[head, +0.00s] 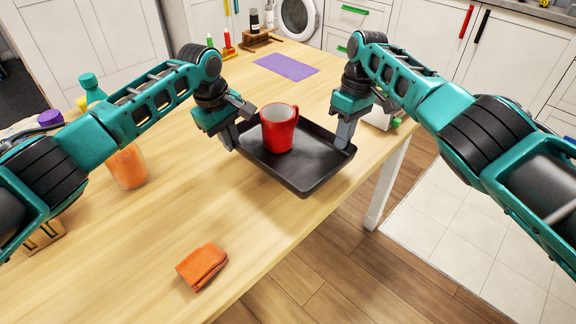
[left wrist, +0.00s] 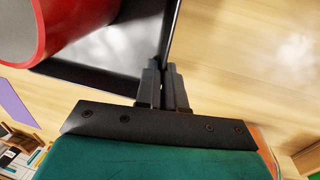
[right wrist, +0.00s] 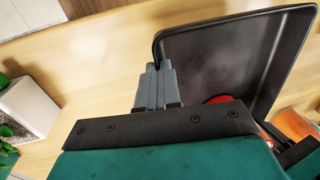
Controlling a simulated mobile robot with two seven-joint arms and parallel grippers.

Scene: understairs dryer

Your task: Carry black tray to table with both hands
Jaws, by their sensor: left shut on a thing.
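The black tray (head: 310,180) is over the near right part of the wooden table (head: 150,225); I cannot tell whether it touches the tabletop. A red mug (head: 278,130) stands upright in it. My left gripper (head: 232,138) is shut on the tray's left rim, and the left wrist view shows the rim between its fingers (left wrist: 165,85). My right gripper (head: 346,135) is shut on the opposite rim, with its fingers (right wrist: 158,85) closed around the edge in the right wrist view. The mug is mostly hidden there.
An orange cloth (head: 202,267) lies at the table's front. A bottle with orange contents (head: 127,165) stands at left. A purple mat (head: 286,67) lies farther back. A white planter (right wrist: 30,105) is near my right gripper. The tabletop between cloth and tray is clear.

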